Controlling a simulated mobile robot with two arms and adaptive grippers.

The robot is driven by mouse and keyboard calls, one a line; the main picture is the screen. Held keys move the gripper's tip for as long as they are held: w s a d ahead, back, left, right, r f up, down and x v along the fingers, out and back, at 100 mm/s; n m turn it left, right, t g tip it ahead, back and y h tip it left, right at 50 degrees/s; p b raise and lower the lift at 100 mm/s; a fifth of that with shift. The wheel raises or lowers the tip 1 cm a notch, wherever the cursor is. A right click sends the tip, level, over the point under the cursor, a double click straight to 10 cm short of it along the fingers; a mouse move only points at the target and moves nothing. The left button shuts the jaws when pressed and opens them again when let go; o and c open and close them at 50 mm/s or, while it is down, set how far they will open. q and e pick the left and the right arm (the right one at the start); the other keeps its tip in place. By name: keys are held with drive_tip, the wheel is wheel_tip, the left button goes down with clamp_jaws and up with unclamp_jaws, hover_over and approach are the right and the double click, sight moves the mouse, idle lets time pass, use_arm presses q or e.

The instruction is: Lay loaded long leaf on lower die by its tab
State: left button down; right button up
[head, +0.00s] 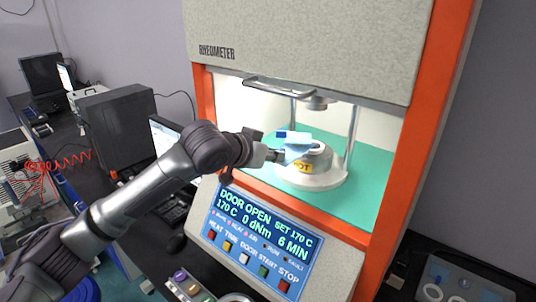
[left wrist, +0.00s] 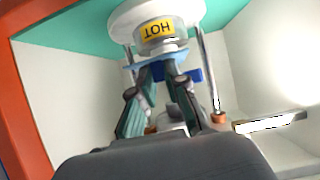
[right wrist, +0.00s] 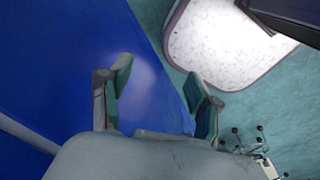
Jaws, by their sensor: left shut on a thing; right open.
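The light-blue leaf (head: 298,150) is at the near-left side of the round white lower die (head: 322,180), which bears a yellow HOT label. A dark-blue piece (head: 283,134) shows at the leaf's far-left side. My left gripper (head: 277,156) is shut on the leaf at its near edge. In the left wrist view, the fingertips (left wrist: 166,68) meet the light-blue leaf (left wrist: 147,61) close to the die (left wrist: 160,30). I cannot tell whether the leaf touches the die. The leaf's load is not clear. My right gripper (right wrist: 158,72) is open and empty, away from the rheometer.
The rheometer's door (head: 300,45) is raised and its orange frame (head: 412,150) borders the opening. Metal posts (head: 352,140) flank the die above a green chamber floor (head: 370,185). The control panel (head: 262,240) reads DOOR OPEN.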

sight(290, 151)
use_arm(q)
drive_tip(key=shift+w+d+r+p, duration=0.1)
drive_tip(key=shift+w+d+p, duration=0.5)
drive_tip(key=shift+w, duration=0.45)
drive_tip(key=shift+w+d+f+p, duration=0.1)
drive_tip(key=shift+w+d+p, duration=0.25)
drive_tip(key=shift+w+d, duration=0.65)
drive_tip(key=shift+w+d+r+p, duration=0.1)
drive_tip(key=shift+w+d+p, duration=0.45)
drive_tip(key=shift+w, duration=0.6)
drive_tip(key=shift+w+f, duration=0.1)
drive_tip(key=shift+f, duration=0.2)
drive_tip(key=shift+f+b, duration=0.55)
drive_tip(key=shift+f, duration=0.6)
drive_tip(key=c, duration=1.1)
unclamp_jaws()
